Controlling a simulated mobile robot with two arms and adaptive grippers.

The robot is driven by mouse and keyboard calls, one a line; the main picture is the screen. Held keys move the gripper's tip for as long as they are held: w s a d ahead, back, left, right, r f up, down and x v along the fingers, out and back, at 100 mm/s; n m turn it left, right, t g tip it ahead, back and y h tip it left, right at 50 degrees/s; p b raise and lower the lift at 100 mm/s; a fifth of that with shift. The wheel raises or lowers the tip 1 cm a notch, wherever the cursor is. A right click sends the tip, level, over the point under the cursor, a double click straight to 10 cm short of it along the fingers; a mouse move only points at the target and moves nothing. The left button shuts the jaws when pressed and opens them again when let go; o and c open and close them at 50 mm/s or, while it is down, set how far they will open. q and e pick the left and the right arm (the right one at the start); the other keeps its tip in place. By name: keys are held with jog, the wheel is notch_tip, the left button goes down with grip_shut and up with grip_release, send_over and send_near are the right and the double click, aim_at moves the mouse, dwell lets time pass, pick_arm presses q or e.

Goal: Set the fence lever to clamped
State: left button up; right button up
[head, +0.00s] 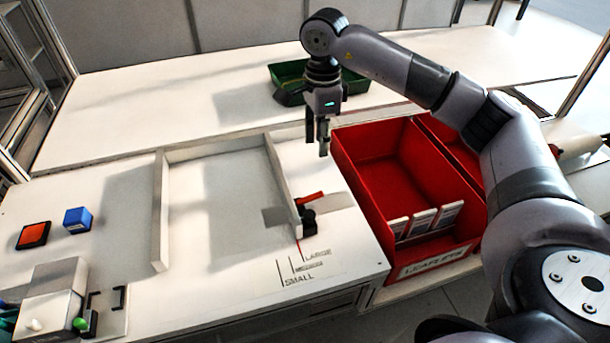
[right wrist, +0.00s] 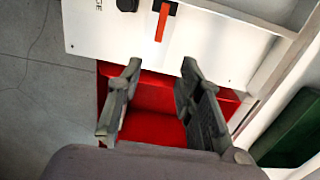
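The fence lever (head: 309,198) has a red handle and a black base, and sits on the white table beside the right fence rail (head: 282,185). Its handle points to the right, away from the rail, in the head view. The red handle also shows at the top of the right wrist view (right wrist: 160,24), with a black knob (right wrist: 127,4) to its left. My right gripper (head: 317,150) hangs above and beyond the lever, near the red bin's far left corner. Its fingers are apart and empty in the right wrist view (right wrist: 160,72). My left gripper is not in view.
A red bin (head: 364,215) marked as leaflets, holding white packs (head: 423,222), stands right of the lever. A green tray (head: 289,73) is behind. Size marks (head: 305,262) lie in front of the lever. A blue block (head: 77,220) and orange pad (head: 33,235) are left.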

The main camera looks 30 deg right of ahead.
jog(key=p, duration=0.1)
send_over(319, 193)
notch_tip(319, 193, down, 6)
notch_tip(319, 193, down, 10)
jog(key=shift+a+r+p, duration=0.1)
jog(key=shift+p, duration=0.75)
jog(key=shift+f, duration=0.5)
jog(key=c, duration=0.8)
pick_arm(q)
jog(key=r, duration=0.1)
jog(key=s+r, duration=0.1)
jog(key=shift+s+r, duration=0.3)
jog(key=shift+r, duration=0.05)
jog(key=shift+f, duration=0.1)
pick_arm(e)
jog(key=shift+f, duration=0.1)
